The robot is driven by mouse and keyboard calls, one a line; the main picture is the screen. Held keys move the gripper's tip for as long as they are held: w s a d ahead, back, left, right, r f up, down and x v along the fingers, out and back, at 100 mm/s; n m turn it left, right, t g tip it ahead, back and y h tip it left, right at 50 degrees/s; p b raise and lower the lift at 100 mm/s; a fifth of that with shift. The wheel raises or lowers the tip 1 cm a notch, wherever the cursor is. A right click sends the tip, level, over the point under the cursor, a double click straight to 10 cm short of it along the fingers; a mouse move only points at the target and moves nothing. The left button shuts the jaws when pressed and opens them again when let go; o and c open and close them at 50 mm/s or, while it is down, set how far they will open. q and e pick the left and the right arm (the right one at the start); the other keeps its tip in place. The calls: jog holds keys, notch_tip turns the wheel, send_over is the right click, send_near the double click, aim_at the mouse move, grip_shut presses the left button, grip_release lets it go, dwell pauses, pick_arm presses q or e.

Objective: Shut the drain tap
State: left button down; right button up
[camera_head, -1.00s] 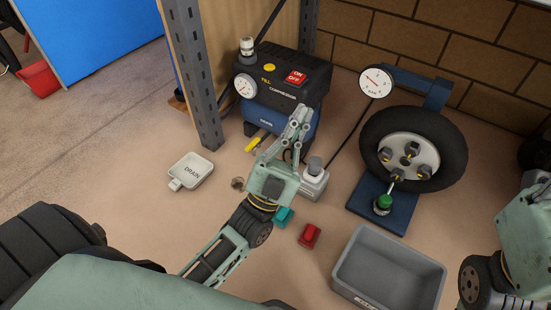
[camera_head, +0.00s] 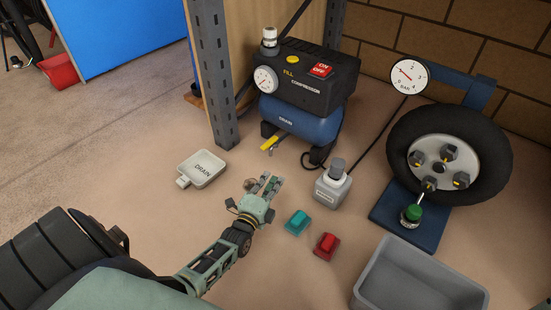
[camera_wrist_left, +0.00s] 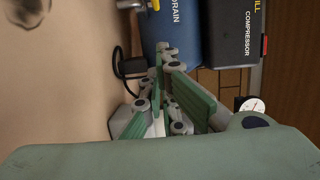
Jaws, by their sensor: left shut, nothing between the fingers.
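The drain tap has a yellow lever (camera_head: 270,143) under the blue tank marked DRAIN (camera_head: 300,120) of the compressor (camera_head: 305,80). The lever slants outward from the tank's front low end. In the left wrist view a bit of yellow (camera_wrist_left: 155,4) shows at the top edge. My left gripper (camera_head: 271,181) is shut and empty, low over the floor in front of the compressor, nearer to me than the lever and apart from it. It also shows in the left wrist view (camera_wrist_left: 168,52), pointing toward the blue tank. My right gripper is out of view.
A white DRAIN tray (camera_head: 203,168) lies left of my left gripper. A grey bottle (camera_head: 332,188), a teal block (camera_head: 298,222) and a red block (camera_head: 326,246) stand to its right. A grey bin (camera_head: 420,280) and wheel stand (camera_head: 410,225) are farther right. A post (camera_head: 213,80) stands left of the compressor.

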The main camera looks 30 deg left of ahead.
aim_at(270, 144)
pick_arm(q)
jog(key=w+a+b, duration=0.5)
jog(key=w+b, duration=0.5)
jog(key=shift+a, duration=0.3)
jog(key=shift+r, duration=0.1)
